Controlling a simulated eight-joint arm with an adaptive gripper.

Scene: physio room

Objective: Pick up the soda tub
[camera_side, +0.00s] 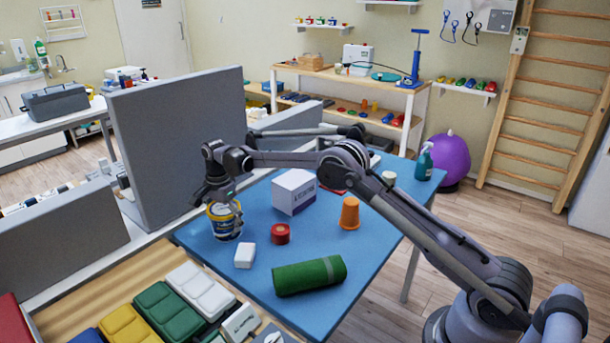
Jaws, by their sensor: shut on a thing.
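The soda tub (223,224) is a small round tub with a dark blue label and a yellow band near its rim. It is at the left part of the blue table (252,272). My gripper (224,205) points down over the tub and is shut on it at the rim. The tub looks upright. I cannot tell whether its base touches the table.
Near the tub are a white block (245,256), a red roll (280,234) and a white box (293,192). A grey panel (175,140) rises behind the tub.

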